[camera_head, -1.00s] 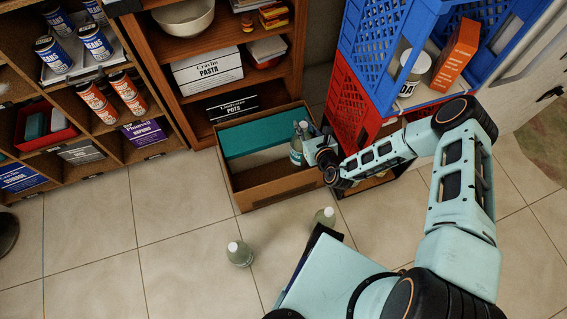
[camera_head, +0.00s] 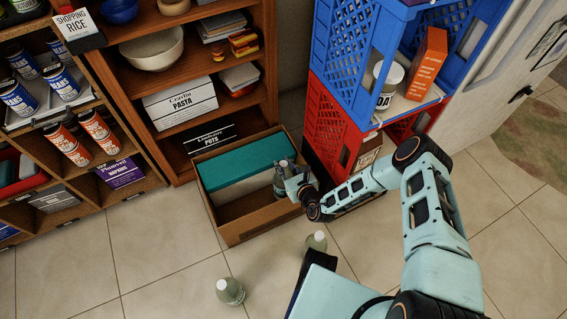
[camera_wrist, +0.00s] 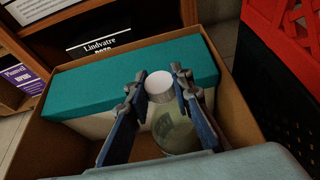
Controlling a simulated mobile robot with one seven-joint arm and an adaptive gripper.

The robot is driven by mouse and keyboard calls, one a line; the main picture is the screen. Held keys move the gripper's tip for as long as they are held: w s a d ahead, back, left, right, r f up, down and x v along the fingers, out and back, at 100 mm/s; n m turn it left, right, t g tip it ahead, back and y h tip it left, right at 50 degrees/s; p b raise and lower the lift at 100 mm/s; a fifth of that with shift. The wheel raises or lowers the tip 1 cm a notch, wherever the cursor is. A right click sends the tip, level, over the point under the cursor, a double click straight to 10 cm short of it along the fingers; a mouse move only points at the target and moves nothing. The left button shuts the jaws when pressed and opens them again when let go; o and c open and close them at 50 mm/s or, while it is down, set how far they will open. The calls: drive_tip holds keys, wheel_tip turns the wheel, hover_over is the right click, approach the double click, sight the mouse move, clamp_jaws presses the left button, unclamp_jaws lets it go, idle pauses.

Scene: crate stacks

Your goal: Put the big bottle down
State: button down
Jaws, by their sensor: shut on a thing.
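The big bottle (camera_head: 281,181), grey-green with a white cap, is inside an open cardboard box (camera_head: 240,228) on the floor, near its right side. My gripper (camera_head: 290,177) reaches in from the right and is shut on the bottle. In the wrist view, my gripper (camera_wrist: 160,86) has one finger on each side of the bottle (camera_wrist: 175,133), just below its cap. The bottle looks roughly upright. Its base is hidden, so I cannot tell whether it touches the box floor.
A teal-topped box (camera_head: 240,162) fills the back of the cardboard box. Two similar bottles stand on the tiles, one at the front (camera_head: 230,291) and one near my base (camera_head: 317,241). Blue and red crates (camera_head: 328,130) rise close on the right; wooden shelves (camera_head: 260,97) stand behind.

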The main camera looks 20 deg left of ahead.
drive_tip(key=shift+w+r, duration=0.1)
drive_tip(key=c, duration=2.1)
unclamp_jaws()
drive_tip(key=shift+f, duration=0.2)
drive_tip(key=o, duration=0.4)
drive_tip(key=shift+d+r, duration=0.1)
drive_tip(key=shift+r, duration=0.15)
drive_tip(key=p+v, duration=0.3)
drive_tip(key=v, duration=0.9)
drive_tip(key=shift+f+p, duration=0.15)
drive_tip(key=shift+p, duration=0.2)
